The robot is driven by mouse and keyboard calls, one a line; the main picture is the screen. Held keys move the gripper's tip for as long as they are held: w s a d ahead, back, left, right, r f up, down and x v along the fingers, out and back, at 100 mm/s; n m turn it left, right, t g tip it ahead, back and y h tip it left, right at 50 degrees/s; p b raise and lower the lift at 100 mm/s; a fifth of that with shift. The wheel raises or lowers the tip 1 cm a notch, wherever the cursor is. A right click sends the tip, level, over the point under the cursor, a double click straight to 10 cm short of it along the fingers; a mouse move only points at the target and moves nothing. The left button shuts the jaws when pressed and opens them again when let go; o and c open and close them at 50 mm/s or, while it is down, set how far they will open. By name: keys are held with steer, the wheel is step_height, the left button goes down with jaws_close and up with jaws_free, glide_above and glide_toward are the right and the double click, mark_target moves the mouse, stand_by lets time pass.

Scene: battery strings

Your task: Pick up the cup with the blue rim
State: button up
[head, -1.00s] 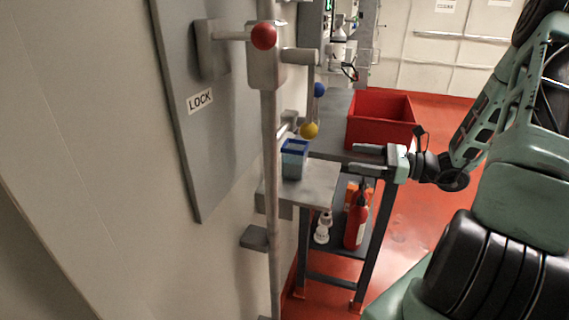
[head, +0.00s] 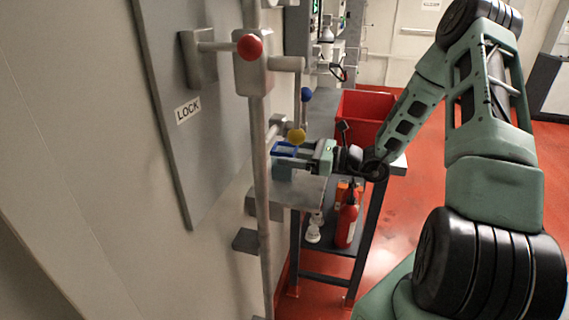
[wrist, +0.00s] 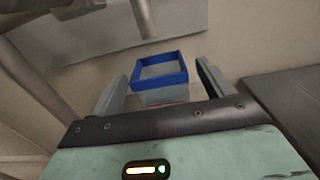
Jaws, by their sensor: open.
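The cup with the blue rim (head: 283,168) is a square grey-blue cup on a small grey shelf (head: 305,190) by the wall. In the wrist view its blue rim (wrist: 160,72) lies between and slightly beyond my two fingers. My gripper (head: 288,156) is open and points left at the cup, with its fingers near the rim in the head view. In the wrist view the fingers (wrist: 160,82) stand apart on either side of the cup, with gaps visible. Part of the cup is hidden behind a finger and the gripper body.
A vertical pole (head: 259,150) with a red ball (head: 250,46) stands in front of the wall. A red bin (head: 365,108) sits behind my arm. A red bottle (head: 346,224) is below the shelf.

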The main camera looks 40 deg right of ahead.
steer(key=shift+x, duration=1.3)
steer(key=c, duration=1.1)
steer(key=shift+r, duration=0.1)
